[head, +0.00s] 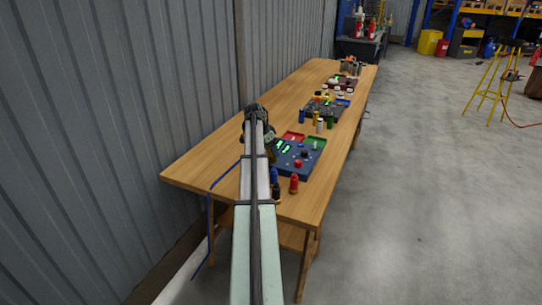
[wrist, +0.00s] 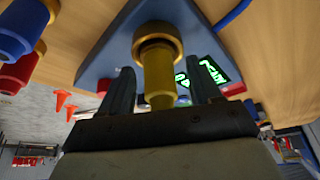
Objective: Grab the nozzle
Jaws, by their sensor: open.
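A yellow nozzle-like piece with a brass collar (wrist: 158,68) shows in the wrist view, in front of a blue panel (wrist: 100,60). My gripper (wrist: 161,80) is open, with one dark finger on each side of this piece. Gaps show between it and both fingers. In the head view my arm reaches over the near part of the wooden table, and its end hides the fingers and the yellow piece. The blue panel (head: 286,166) with green displays lies on the table there, just right of my arm.
Red (head: 294,184) and blue (head: 275,174) cylinders stand at the panel's near edge. More panels and small cylinders (head: 330,121) line the table (head: 215,165) further back. A blue hose (head: 210,215) hangs off the left side.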

